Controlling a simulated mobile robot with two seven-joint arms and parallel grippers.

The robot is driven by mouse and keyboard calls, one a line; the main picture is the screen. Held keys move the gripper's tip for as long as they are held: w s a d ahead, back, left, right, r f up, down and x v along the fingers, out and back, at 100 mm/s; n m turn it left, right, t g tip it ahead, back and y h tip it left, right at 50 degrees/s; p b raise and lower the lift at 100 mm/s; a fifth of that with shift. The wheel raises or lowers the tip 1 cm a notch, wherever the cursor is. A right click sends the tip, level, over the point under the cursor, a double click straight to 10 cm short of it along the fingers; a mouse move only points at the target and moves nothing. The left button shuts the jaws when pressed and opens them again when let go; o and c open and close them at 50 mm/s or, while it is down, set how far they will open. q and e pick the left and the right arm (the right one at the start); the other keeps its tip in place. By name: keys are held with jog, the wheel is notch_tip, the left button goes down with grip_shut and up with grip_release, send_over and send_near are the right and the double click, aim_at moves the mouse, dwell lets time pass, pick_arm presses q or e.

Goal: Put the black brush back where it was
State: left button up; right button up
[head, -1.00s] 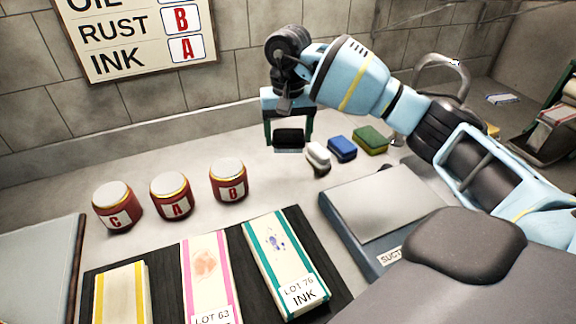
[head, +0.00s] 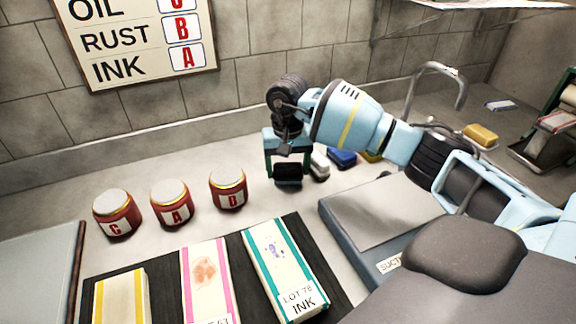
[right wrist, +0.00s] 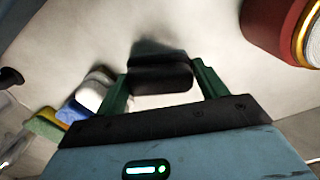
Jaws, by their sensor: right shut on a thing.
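The black brush (head: 288,173) is between the fingers of my right gripper (head: 288,170), which is shut on it. In the right wrist view the black brush (right wrist: 160,76) sits level across the jaws of the gripper (right wrist: 163,82), with a dark shadow on the counter behind it. I cannot tell whether it touches the counter. It is just left of the white brush (head: 319,164), at the end of a row with the blue brush (head: 342,157) and a green and yellow one (head: 370,156) partly hidden by my arm. My left gripper is not in view.
Red jars labelled C (head: 117,213), A (head: 170,204) and B (head: 228,189) stand left of the gripper. Stained cloth strips (head: 285,270) lie on a black mat in front. A grey suction box (head: 385,215) is at right. Bare counter lies behind the jars.

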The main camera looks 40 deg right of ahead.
aim_at(288, 164)
jog(key=shift+f, duration=0.15)
jog(key=o, duration=0.6)
notch_tip(288, 164, up, 12)
jog(key=shift+r, duration=0.2)
